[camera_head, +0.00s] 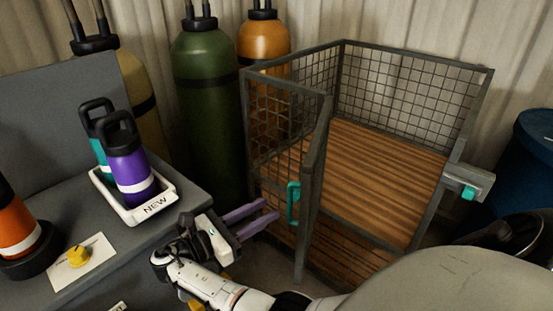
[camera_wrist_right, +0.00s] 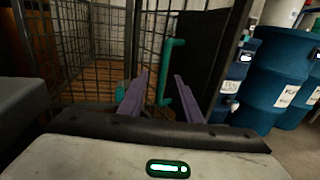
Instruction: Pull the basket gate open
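The basket has dark metal frames, mesh walls and a slatted wooden floor (camera_head: 385,165). Its mesh gate (camera_head: 313,170) stands swung out at an angle, with a gap between its free edge and the basket's right post. A teal handle (camera_head: 293,204) is on the gate's outer side; it also shows in the right wrist view (camera_wrist_right: 167,72). My right gripper (camera_head: 272,210) has its purple fingers apart and empty, just left of the handle. In the right wrist view, the handle appears between the fingers (camera_wrist_right: 160,92); I see no clear contact. My left gripper is not in view.
A latch block (camera_head: 470,181) with a teal part sits on the basket's right post. A grey bench (camera_head: 190,215) with a white bottle tray (camera_head: 152,207) stands left. Gas cylinders (camera_head: 207,95) stand behind; blue drums (camera_wrist_right: 275,80) stand beyond the gate.

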